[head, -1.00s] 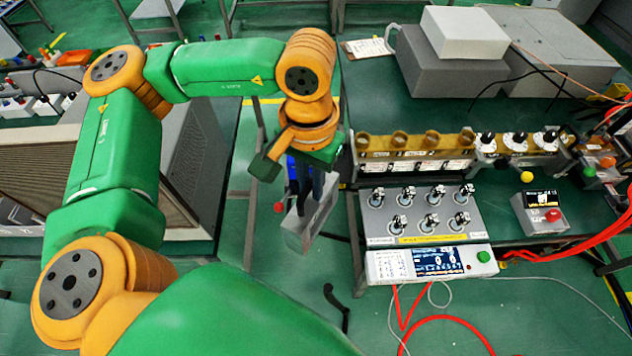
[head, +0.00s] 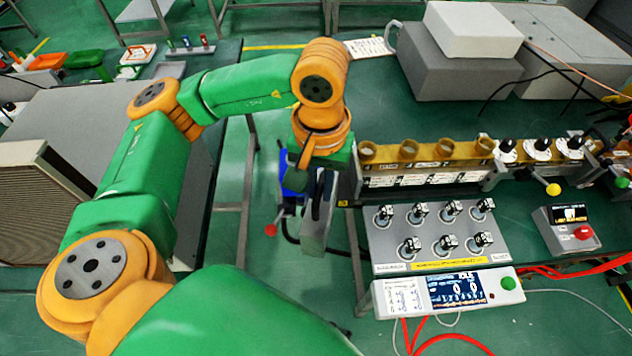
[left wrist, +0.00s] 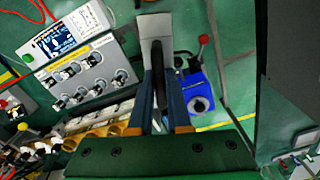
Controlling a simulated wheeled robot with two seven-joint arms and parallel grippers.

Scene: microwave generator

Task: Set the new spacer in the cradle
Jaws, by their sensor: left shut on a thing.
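My left gripper (head: 321,190) points down just left of the bench's left edge. It is shut on a grey flat-sided block (head: 315,232), which looks to be the spacer. In the left wrist view the block (left wrist: 153,26) stands out past the two fingers (left wrist: 158,112), with a dark strip down its middle. A brown-yellow rack (head: 402,154) with open brass rings runs along the bench right of the gripper. I cannot tell for sure whether it is the cradle. The gripper and block are apart from it. My right gripper is not in view.
A grey panel (head: 382,240) with several knobs and a display unit (head: 405,297) stand at the bench's front left. A blue device (head: 291,175) with a red-knobbed lever (head: 271,230) is behind and below my gripper. Grey boxes (head: 450,78) stand at the back.

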